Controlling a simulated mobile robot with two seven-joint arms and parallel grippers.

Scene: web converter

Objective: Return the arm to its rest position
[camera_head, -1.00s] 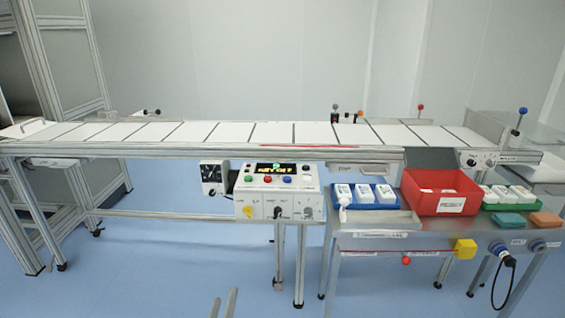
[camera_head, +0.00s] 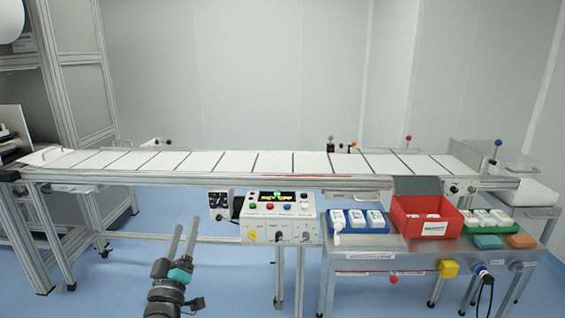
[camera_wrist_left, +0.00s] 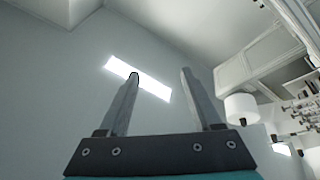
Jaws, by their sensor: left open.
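My left gripper (camera_head: 182,242) shows low in the head view, left of the control box, with its two fingers pointing up. It is over the floor, in front of the conveyor and apart from it. In the left wrist view my left gripper (camera_wrist_left: 160,84) has its two fingers spread with nothing between them. Behind them are a pale wall or ceiling and a bright light strip (camera_wrist_left: 139,79). My right gripper is in neither view.
A long conveyor (camera_head: 230,163) with white sheets crosses the view. At right, a steel table (camera_head: 385,252) carries a blue tray (camera_head: 358,229), a red bin (camera_head: 424,213) and a green tray (camera_head: 488,230). Blue floor (camera_head: 120,280) is clear at left.

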